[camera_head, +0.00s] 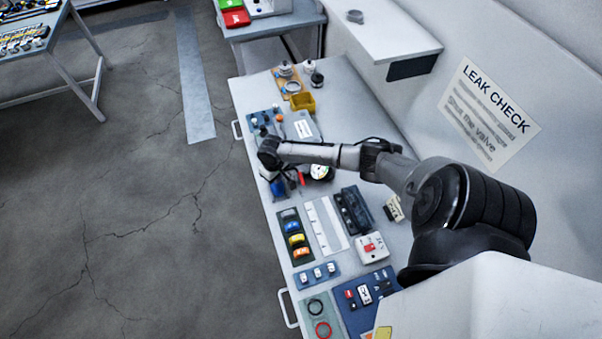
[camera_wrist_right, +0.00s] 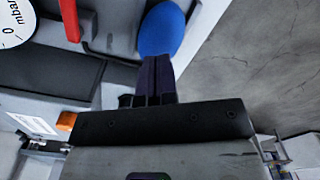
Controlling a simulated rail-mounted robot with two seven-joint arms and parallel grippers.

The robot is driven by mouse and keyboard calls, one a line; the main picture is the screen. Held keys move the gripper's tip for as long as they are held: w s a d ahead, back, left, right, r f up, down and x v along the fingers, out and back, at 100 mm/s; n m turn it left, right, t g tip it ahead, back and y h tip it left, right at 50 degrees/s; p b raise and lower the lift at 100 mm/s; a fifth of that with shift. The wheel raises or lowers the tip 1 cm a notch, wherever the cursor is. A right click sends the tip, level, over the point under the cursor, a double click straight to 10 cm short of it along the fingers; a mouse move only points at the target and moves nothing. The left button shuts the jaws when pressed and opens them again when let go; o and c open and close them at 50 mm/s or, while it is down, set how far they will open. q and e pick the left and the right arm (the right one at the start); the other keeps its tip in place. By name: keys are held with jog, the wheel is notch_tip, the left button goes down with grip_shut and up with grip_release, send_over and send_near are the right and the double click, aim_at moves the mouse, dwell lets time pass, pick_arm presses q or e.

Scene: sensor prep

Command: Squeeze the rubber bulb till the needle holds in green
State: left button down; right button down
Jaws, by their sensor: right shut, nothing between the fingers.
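The blue rubber bulb (camera_wrist_right: 163,29) shows in the right wrist view just beyond my right gripper's fingertips. My right gripper (camera_wrist_right: 152,68) has its dark fingers together, with nothing between them; whether the tips touch the bulb I cannot tell. In the head view the bulb (camera_head: 278,188) lies below the wrist of my right arm, partly hidden. The round white gauge (camera_head: 320,172) sits right of it, partly under the arm. In the wrist view only the gauge's edge (camera_wrist_right: 18,22) with "mbar" and "0" shows; I cannot read its needle. My left gripper is not in view.
A red lever (camera_wrist_right: 72,20) stands beside the gauge. Trays of coloured parts (camera_head: 292,236) and a grey-white box with a red part (camera_head: 371,248) lie nearer on the bench. Floor is open left of the bench.

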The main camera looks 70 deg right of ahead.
jog(key=shift+f+b, duration=0.3)
jog(key=shift+f, duration=0.35)
jog(key=shift+f+b, duration=0.3)
jog(key=shift+f, duration=0.3)
dwell(0.4)
jog(key=shift+f, duration=0.4)
jog(key=shift+r, duration=0.1)
dwell(0.5)
jog(key=shift+r, duration=0.15)
jog(key=shift+r+p, duration=0.5)
jog(key=shift+p, duration=0.15)
notch_tip(320, 180, up, 6)
jog(key=p, duration=0.6)
jog(key=shift+f, duration=0.15)
jog(key=shift+f, duration=0.1)
